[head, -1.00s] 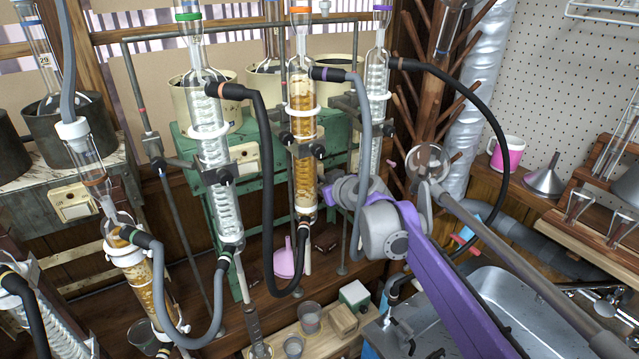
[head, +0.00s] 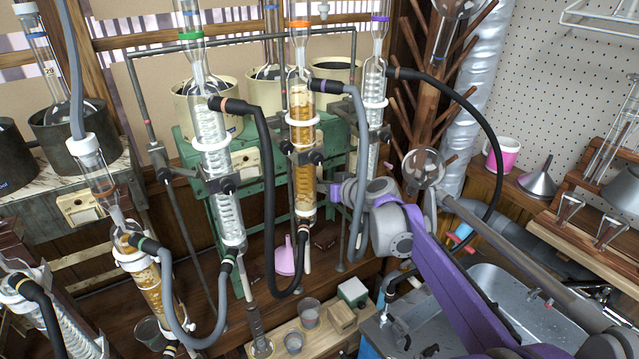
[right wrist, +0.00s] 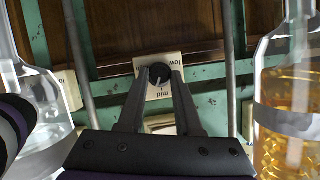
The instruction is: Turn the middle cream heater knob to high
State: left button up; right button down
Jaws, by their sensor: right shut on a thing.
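In the right wrist view a black round knob (right wrist: 159,70) sits on a cream plate (right wrist: 174,58) with upside-down "low" and "mid" labels. My right gripper (right wrist: 160,76) is shut on this knob, one finger on each side. The fingers cover part of the plate, and I cannot read the knob's exact setting. In the head view the middle cream heater (head: 258,78) stands on the green frame (head: 262,205) behind the glassware. My right arm comes in from the lower right; its fingers are hidden there. My left gripper is not in view.
An amber-filled condenser (head: 302,150) and a clear coiled condenser (head: 374,112) stand close to my right arm, with black and grey hoses (head: 268,150) around them. Grey rods flank the knob. A metal sink (head: 500,290) lies at the lower right.

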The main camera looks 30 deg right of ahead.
jog(key=c, duration=0.6)
grip_release()
jog(key=shift+s, duration=0.1)
jog(key=v, duration=1)
jog(key=shift+s, duration=0.35)
jog(key=shift+r, duration=0.15)
